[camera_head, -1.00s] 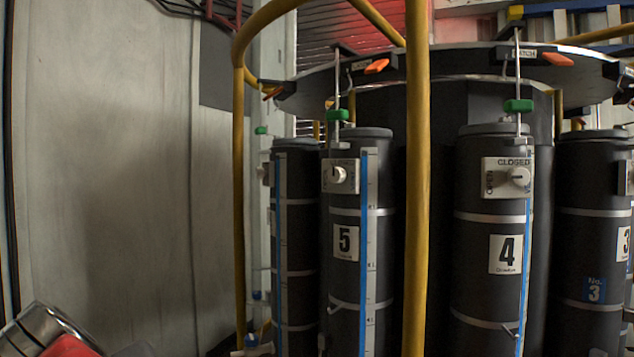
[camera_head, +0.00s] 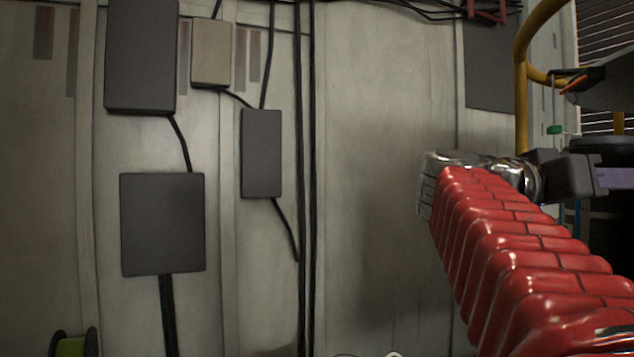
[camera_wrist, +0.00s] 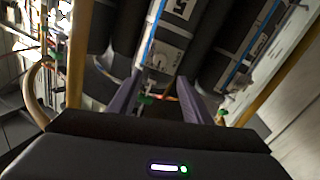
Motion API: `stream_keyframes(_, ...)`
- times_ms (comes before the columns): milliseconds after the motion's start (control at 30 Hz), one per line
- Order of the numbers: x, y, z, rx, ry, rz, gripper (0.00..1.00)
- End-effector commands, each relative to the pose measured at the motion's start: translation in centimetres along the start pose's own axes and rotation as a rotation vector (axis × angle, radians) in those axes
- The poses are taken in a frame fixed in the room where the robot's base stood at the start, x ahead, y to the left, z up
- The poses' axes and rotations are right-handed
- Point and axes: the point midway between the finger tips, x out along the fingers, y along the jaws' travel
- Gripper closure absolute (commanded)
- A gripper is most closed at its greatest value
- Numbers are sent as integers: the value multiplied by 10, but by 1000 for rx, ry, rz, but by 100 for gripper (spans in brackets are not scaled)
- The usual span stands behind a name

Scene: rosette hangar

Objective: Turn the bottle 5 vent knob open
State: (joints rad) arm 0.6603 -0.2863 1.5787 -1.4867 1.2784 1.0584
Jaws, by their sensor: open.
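My gripper (camera_wrist: 160,77) is open, its two purple fingers spread and empty in the wrist view. Between and beyond the fingertips is a dark bottle (camera_wrist: 162,22) in a tilted, upside-down view. It bears a white vent plate (camera_wrist: 163,54) with a small knob on it, too small to read its setting. A number label (camera_wrist: 181,8) shows on the bottle at the top edge; it looks like a 5 but is not clear. The fingers appear apart from the plate. In the head view my gripper reaches the right edge, its tips cut off, and the bottle 5 plate is out of sight.
Yellow rails (camera_head: 521,95) stand beside the bottle rack at the head view's right edge. In the wrist view a yellow rail (camera_wrist: 77,55) runs at left and a green handle (camera_wrist: 146,98) lies near the left finger. Grey boxes (camera_head: 162,224) and cables line the wall.

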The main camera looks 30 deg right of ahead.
Motion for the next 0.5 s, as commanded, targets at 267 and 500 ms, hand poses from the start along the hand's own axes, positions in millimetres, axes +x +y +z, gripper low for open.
stream_keyframes(267,4,0,1,-2,-1,0,55)
stream_keyframes(500,24,0,1,-2,-2,0,55)
